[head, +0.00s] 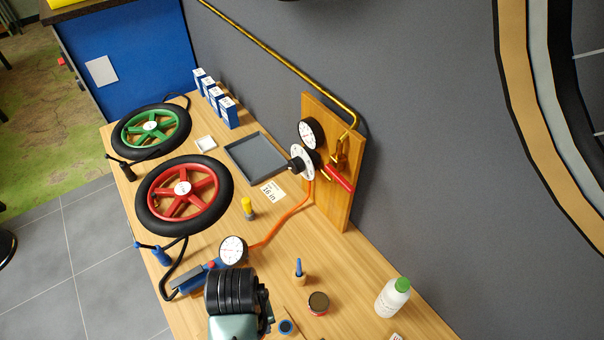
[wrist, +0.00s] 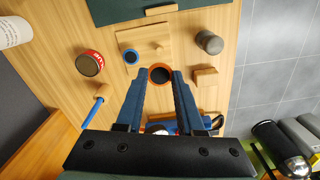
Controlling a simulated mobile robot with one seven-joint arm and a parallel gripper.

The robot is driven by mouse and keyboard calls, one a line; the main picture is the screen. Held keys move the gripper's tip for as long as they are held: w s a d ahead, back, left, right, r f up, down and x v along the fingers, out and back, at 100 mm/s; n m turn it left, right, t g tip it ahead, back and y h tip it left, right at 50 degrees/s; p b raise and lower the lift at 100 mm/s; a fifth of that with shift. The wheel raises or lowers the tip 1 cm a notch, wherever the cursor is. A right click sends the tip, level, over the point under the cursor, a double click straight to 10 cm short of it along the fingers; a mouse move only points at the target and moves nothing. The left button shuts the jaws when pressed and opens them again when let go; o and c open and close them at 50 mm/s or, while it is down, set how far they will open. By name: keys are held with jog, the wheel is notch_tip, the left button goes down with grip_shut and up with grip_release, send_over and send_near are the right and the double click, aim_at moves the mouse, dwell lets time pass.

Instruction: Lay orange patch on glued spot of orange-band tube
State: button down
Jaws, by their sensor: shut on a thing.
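In the head view my dark wrist and arm cover the gripper and the patch. I cannot make out an orange-band tube or a glued spot in either view. Something red and white (wrist: 158,127) shows partly between the finger bases, mostly hidden.
A blue-rimmed patch (wrist: 131,57) lies on a wooden board (wrist: 128,40). A red can (wrist: 90,63), a grey cylinder (wrist: 209,42) and a small wooden block (wrist: 206,76) stand around. A red wheel (head: 183,195), a green wheel (head: 151,130) and a white bottle (head: 392,300) are on the table.

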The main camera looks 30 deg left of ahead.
jog(key=w+d+f+m+b, duration=0.2)
jog(key=w+d+m+b, duration=0.1)
jog(key=w+d, duration=0.1)
jog(key=w+d+f+m+b, duration=0.3)
jog(key=w+d, duration=0.1)
jog(key=d, duration=0.3)
jog(key=w+d+f+m+b, duration=0.2)
jog(key=w+d+m+b, duration=0.1)
jog(key=d, duration=0.3)
jog(key=shift+w+d+f+m+b, duration=0.1)
jog(key=shift+w+f+m+b, duration=0.3)
jog(key=shift+w+m, duration=0.2)
jog(key=shift+d+r, duration=0.1)
jog(key=shift+d, duration=0.35)
